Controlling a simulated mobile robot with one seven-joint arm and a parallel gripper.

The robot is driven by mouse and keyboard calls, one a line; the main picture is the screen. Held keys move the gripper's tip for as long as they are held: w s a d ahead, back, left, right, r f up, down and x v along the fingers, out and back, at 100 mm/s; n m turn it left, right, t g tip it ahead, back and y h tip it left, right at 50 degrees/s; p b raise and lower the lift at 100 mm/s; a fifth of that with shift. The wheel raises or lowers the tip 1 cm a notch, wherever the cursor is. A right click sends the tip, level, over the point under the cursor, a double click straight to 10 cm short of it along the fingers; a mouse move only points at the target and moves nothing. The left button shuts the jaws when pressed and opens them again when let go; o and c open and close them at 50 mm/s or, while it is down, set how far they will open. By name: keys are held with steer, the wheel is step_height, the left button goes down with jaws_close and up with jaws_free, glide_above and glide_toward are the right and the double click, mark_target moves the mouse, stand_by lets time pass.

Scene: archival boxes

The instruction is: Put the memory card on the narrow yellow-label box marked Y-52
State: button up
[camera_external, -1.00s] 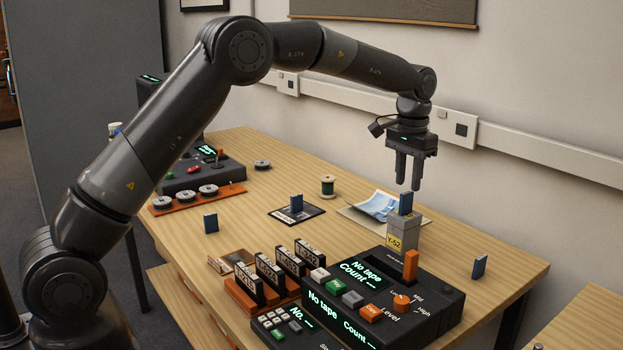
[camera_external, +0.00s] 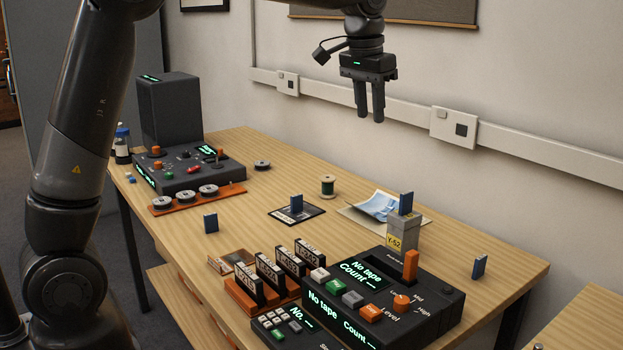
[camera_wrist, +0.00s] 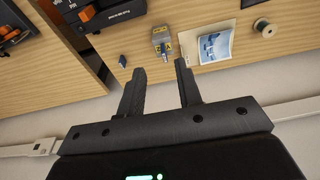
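The narrow grey box with the yellow label Y-52 (camera_external: 402,232) stands on the table behind the black console. A blue memory card (camera_external: 406,203) stands upright on its top. The box also shows in the wrist view (camera_wrist: 160,34). My gripper (camera_external: 370,114) is open and empty, high above the table and well clear of the box. Its spread fingers show in the wrist view (camera_wrist: 160,68).
The black console (camera_external: 440,300) with an orange lever stands in front of the box. A rack of labelled black cartridges (camera_external: 262,280) is left of it. A blue picture (camera_external: 376,206) and a spool (camera_external: 328,186) lie behind. The wall is close behind the table.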

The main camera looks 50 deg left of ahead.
steer(key=s+a+r+t, duration=0.1)
steer(key=s+r+t, duration=0.15)
steer(key=s, duration=1.55)
steer(key=s+f, duration=0.3)
steer(key=s, duration=0.5)
steer(key=s+a+f+t, duration=0.1)
steer(key=s+f, duration=0.3)
steer(key=s, duration=0.4)
